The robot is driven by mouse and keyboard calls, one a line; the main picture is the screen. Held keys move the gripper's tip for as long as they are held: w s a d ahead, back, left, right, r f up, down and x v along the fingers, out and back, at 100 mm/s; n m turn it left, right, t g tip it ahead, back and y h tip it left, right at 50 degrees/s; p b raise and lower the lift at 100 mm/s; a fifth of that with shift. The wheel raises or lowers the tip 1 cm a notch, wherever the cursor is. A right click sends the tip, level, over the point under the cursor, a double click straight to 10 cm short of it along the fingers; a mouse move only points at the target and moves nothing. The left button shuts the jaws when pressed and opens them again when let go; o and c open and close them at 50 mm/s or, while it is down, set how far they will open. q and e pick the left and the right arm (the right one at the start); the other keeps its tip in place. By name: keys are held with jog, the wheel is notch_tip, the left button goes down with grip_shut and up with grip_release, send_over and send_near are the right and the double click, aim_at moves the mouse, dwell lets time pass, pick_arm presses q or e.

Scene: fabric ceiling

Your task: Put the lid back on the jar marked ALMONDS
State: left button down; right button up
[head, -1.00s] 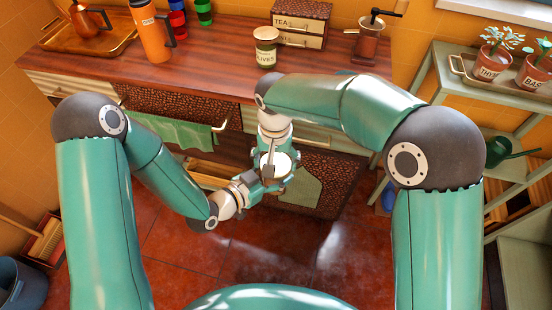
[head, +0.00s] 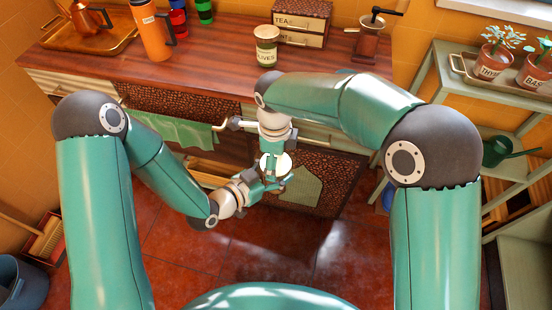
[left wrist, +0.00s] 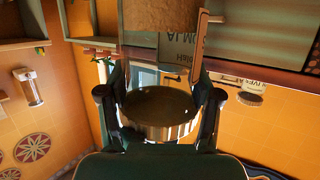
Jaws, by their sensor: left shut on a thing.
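My left gripper (head: 266,187) is low in front of the cabinet, close to my right gripper (head: 275,168); the two overlap in the head view. In the left wrist view, the left gripper is shut on a round lid (left wrist: 158,104), dark on its face with a ribbed, shiny rim. Just beyond it, a jar (left wrist: 182,48) shows upside-down lettering that seems to start with ALMO. A brown speckled part fills the top of that view. I cannot tell whether lid and jar touch. The right fingers are not clear, so their hold is hidden.
A jar marked OLIVES (head: 266,52) stands on the wooden counter (head: 220,68), near a TEA box (head: 300,20), a grinder (head: 370,40) and an orange flask (head: 151,32). Potted plants stand on a shelf at right. The cabinet front is close behind both grippers.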

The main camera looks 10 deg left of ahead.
jog(key=m, duration=0.3)
jog(key=shift+w, duration=0.1)
jog(key=o, duration=0.8)
jog(key=shift+r, duration=2.3)
